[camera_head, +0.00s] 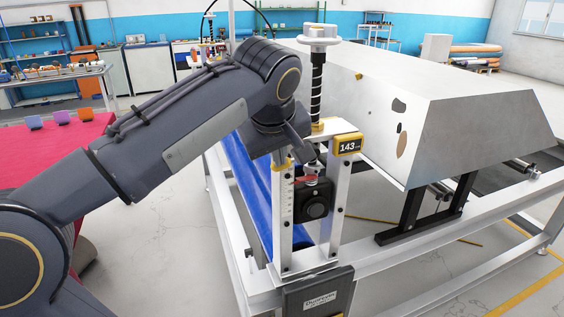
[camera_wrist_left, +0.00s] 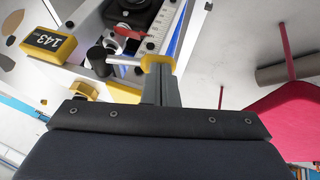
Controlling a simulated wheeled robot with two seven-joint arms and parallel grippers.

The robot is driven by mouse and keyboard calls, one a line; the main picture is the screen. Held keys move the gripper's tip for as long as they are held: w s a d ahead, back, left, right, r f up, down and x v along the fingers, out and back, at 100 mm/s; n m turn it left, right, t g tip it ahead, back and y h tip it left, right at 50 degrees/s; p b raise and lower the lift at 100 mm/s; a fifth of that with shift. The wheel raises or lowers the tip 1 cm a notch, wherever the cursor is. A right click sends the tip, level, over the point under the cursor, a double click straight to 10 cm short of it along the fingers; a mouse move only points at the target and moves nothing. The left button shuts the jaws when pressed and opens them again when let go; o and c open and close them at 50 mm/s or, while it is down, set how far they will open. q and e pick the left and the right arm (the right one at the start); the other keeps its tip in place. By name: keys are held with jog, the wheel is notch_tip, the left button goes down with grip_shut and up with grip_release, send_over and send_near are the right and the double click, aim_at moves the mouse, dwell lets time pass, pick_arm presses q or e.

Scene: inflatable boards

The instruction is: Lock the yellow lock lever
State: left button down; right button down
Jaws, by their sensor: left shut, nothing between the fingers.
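A yellow part (camera_wrist_left: 158,63), which looks like the lock lever, sits right at my left fingertips in the left wrist view, with a silver rod running left from it. In the head view a small yellow part (camera_head: 282,164) shows under my left wrist, at the top of the left upright of the measuring frame. My left gripper (camera_wrist_left: 165,84) is shut, with nothing between its fingers. The fingertips seem to touch the yellow part or lie just in front of it; I cannot tell which. In the head view my wrist hides much of this spot. My right gripper is not in view.
A large metal housing (camera_head: 440,100) stands right; a red table (camera_head: 50,150) stands left.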

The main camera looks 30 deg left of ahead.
pick_arm(q)
jog(key=w+d+f+n+t+h+b, duration=0.1)
jog(key=f+t+b, duration=0.4)
jog(key=b, duration=0.8)
jog(key=w+d+f+n+t+h+b, duration=0.2)
jog(key=f+n+t+h+b, duration=0.1)
jog(key=b, duration=1)
jog(key=f+t+h, duration=0.1)
jog(key=t+h, duration=0.1)
jog(key=t, duration=0.1)
jog(key=shift+w+f+b, duration=0.25)
jog(key=shift+f+b, duration=0.1)
jog(key=shift+h, duration=0.3)
